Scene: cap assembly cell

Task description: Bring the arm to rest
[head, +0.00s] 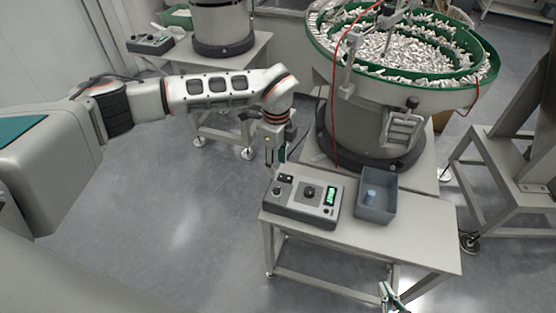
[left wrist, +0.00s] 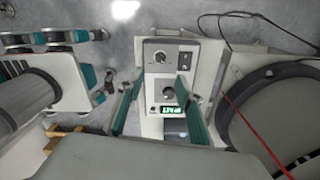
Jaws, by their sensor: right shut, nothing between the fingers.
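My left arm reaches in from the left in the head view. Its gripper (head: 275,152) points down above the near left corner of the feeder table, just behind the control box (head: 304,200). In the left wrist view the two teal-padded fingers (left wrist: 158,90) stand wide apart with nothing between them, and the control box (left wrist: 168,62) shows beyond them. My right gripper (head: 392,297) shows only in part at the bottom edge of the head view, in front of the table; it is shut and empty.
A grey-blue bin (head: 376,206) holding a small light-blue piece (head: 370,197) stands right of the control box. A large bowl feeder (head: 372,135) full of pale parts stands behind. The table's front right top (head: 425,232) is bare. A second feeder (head: 222,28) stands at the back left.

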